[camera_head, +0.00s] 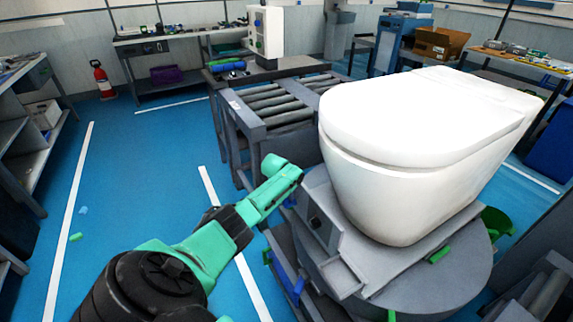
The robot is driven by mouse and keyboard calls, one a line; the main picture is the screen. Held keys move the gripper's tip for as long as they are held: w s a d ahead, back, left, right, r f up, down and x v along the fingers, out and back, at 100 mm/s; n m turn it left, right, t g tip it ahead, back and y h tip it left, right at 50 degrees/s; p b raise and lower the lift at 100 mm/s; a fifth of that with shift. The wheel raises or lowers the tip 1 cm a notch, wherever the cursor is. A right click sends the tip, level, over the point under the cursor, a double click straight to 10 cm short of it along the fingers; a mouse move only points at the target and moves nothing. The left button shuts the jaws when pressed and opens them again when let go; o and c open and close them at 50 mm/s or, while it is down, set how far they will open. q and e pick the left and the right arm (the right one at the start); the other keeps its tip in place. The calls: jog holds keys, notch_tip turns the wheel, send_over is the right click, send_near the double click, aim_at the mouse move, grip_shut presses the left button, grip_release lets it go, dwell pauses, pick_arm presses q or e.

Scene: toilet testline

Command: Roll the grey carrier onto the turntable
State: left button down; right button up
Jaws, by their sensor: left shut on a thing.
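The grey carrier (345,262) is a flat plate with a raised edge, under a white toilet (400,190) with its lid down. The carrier lies over the round grey turntable (455,292), whose rim shows in front and to the right. My left gripper (298,174) is at the carrier's left edge, shut on it; its fingertips are small and partly hidden. The toilet hides most of the carrier's top and its far side. My right gripper is not in view.
A roller conveyor (272,108) stands behind the turntable, close to the toilet. More rollers (535,300) show at the lower right. Blue floor (140,165) with white lines is open on the left.

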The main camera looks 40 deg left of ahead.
pick_arm(q)
jog(key=shift+w+d, duration=0.1)
jog(key=shift+d, duration=0.05)
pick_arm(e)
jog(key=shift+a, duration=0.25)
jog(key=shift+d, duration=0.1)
pick_arm(q)
jog(key=c, duration=1)
grip_release()
jog(key=shift+w, duration=0.1)
jog(key=shift+o, duration=0.2)
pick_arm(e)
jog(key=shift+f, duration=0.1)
pick_arm(q)
jog(key=p+v, duration=0.4)
jog(key=v, duration=0.2)
jog(key=a+p+v, duration=0.1)
jog(key=p+v, duration=0.1)
jog(key=v, duration=0.6)
jog(key=shift+d+r, duration=0.35)
jog(key=shift+d, duration=0.15)
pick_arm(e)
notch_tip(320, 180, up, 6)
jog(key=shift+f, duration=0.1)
